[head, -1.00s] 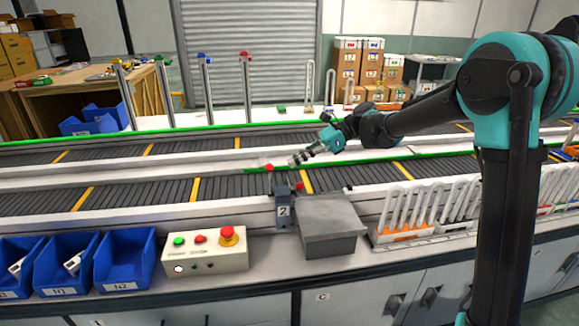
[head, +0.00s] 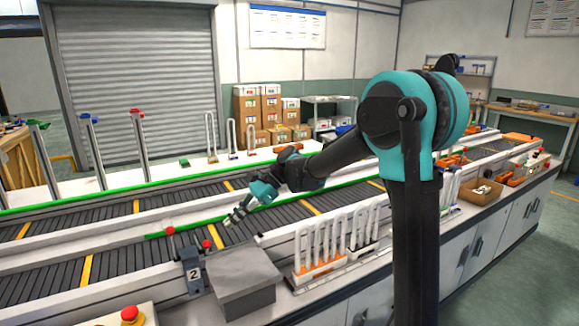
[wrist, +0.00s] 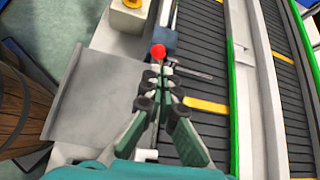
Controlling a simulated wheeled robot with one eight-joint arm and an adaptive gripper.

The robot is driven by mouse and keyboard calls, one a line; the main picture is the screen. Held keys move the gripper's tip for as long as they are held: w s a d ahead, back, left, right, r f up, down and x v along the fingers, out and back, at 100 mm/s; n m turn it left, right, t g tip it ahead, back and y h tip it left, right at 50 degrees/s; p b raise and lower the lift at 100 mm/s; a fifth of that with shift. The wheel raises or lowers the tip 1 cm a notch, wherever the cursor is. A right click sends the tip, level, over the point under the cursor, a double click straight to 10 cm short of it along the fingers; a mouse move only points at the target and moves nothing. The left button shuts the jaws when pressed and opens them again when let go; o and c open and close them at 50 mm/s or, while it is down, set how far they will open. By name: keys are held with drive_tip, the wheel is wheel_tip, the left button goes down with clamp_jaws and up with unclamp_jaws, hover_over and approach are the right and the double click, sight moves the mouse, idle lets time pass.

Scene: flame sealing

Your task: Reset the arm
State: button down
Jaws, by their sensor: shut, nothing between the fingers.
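My arm reaches out to the left over the conveyor in the head view. My gripper (head: 230,217) is above the near conveyor belt, behind the grey box. In the wrist view my gripper (wrist: 160,82) has its fingers together, with nothing between them. A red ball knob (wrist: 158,51) shows just beyond the fingertips there; I cannot tell from this view how far below them it is. In the head view two red knobs, one (head: 170,230) and another (head: 206,244), stand near the post marked 2 (head: 192,273).
The grey box (head: 245,285) stands on the near ledge. Racks of white loops (head: 320,262) stand to its right. A red button (head: 130,314) is at the lower left. Beyond the conveyor are stacked cartons (head: 247,105) and upright posts (head: 139,148). Open floor lies at the far right.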

drive_tip(key=s+d+f+n+t+h, duration=0.3)
drive_tip(key=s+d+f, duration=0.1)
drive_tip(key=d, duration=0.9)
drive_tip(key=s+d+f+n+t+h, duration=0.3)
drive_tip(key=d+f, duration=0.4)
drive_tip(key=d, duration=0.6)
drive_tip(key=s+d+f+n+t+h, duration=0.3)
drive_tip(key=s+d+f+n, duration=0.2)
drive_tip(key=d, duration=0.8)
drive_tip(key=shift+s+f, duration=0.3)
drive_tip(key=shift+s, duration=0.7)
